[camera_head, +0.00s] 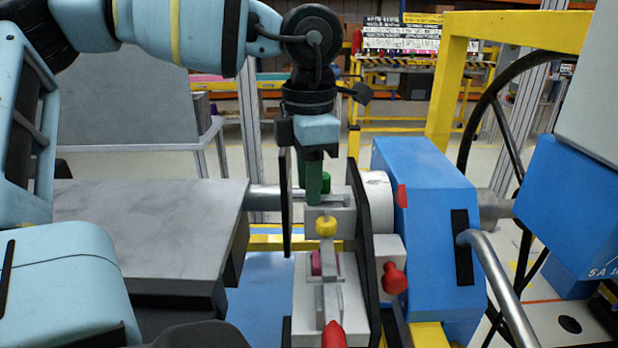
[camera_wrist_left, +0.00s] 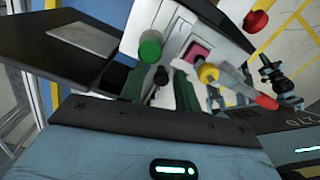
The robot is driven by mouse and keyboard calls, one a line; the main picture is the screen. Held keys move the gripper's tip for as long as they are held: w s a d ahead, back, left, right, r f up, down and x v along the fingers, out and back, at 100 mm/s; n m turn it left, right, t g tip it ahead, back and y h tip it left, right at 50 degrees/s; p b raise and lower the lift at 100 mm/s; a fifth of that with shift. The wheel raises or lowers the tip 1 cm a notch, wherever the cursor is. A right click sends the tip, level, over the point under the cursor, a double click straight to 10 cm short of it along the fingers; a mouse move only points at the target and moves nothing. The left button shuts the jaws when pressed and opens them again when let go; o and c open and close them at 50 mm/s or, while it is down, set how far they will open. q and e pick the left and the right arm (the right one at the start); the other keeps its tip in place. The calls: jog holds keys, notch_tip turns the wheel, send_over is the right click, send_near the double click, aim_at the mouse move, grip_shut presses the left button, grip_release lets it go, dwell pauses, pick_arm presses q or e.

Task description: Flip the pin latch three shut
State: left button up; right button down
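A toggle-style latch with a yellow knob (camera_head: 326,226) and a red-tipped handle (camera_head: 333,335) sits on a pale block on the fixture, with a magenta block (camera_head: 316,262) beside it. A green knob (camera_head: 326,183) is farther back on the fixture. I see no number on either, so I cannot tell which is pin latch three. My left gripper (camera_head: 313,192) points down, close to the green knob. In the left wrist view its green fingers (camera_wrist_left: 158,88) stand apart with the green knob (camera_wrist_left: 151,46) just beyond them; contact is unclear. My right gripper is out of view.
A black upright plate (camera_head: 358,240) and a blue housing (camera_head: 420,215) stand right of the latch. A red knob (camera_head: 395,279) juts out there. A grey table (camera_head: 150,230) lies to the left. A yellow frame (camera_head: 440,100) stands behind.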

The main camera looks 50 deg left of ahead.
pick_arm(q)
jog(key=shift+r, duration=0.15)
notch_tip(320, 180, up, 8)
jog(key=shift+f, duration=0.2)
dwell(0.4)
dwell(0.5)
